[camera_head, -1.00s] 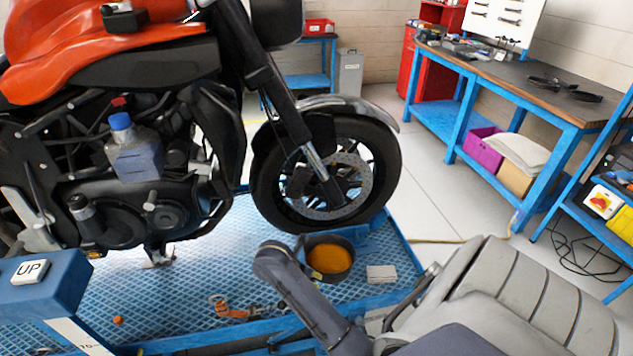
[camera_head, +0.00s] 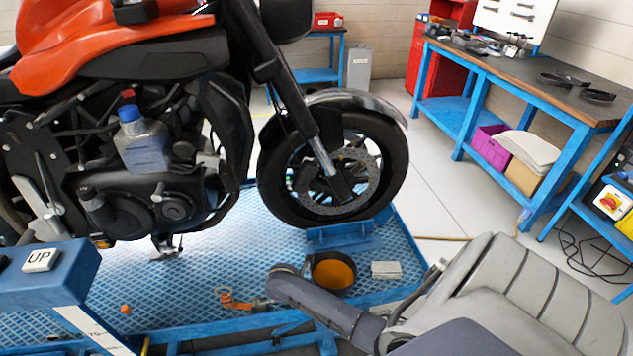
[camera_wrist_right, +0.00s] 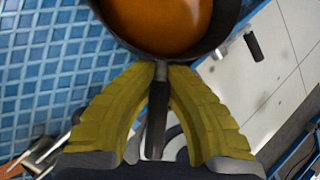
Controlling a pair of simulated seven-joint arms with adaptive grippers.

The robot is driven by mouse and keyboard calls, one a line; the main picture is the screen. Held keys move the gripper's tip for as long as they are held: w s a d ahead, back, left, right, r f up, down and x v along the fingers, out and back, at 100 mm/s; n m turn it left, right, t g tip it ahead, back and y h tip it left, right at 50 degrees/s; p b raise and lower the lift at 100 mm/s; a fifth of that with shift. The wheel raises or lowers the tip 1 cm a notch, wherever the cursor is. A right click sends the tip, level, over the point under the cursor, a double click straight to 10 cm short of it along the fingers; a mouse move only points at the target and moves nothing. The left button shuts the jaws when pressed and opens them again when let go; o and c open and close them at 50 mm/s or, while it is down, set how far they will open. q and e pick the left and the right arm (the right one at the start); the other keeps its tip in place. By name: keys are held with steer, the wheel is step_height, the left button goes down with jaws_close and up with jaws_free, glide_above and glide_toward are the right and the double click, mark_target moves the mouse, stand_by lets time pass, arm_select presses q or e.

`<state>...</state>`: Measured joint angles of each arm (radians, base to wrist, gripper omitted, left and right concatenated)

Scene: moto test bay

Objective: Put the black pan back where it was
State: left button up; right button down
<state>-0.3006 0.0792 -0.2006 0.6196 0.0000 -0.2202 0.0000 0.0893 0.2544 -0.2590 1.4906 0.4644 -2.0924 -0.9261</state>
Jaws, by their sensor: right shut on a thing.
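The black pan (camera_head: 318,284) with orange-brown contents is over the blue lift platform, in front of the motorcycle's front wheel. It looks tilted toward me in the head view. In the right wrist view the pan (camera_wrist_right: 227,22) fills the top, and its dark handle (camera_wrist_right: 157,118) runs between my yellow fingers. My right gripper (camera_wrist_right: 161,74) is shut on this handle. In the head view my grey right wrist hides the fingers. Whether the pan touches the platform I cannot tell. My left gripper is not in view.
The motorcycle's front wheel (camera_head: 333,170) stands behind the pan. A small white block (camera_head: 386,269) lies right of it on the platform (camera_head: 200,265). Orange and metal parts (camera_head: 235,300) lie to its left. An UP control box (camera_head: 45,270) is at front left. A workbench (camera_head: 560,100) stands back right.

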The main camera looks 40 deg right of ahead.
steer(key=shift+f, duration=0.55)
steer(key=c, duration=1.5)
jaws_free()
steer(key=shift+o, duration=0.2)
steer(key=v, duration=1.2)
steer(key=shift+s, duration=0.1)
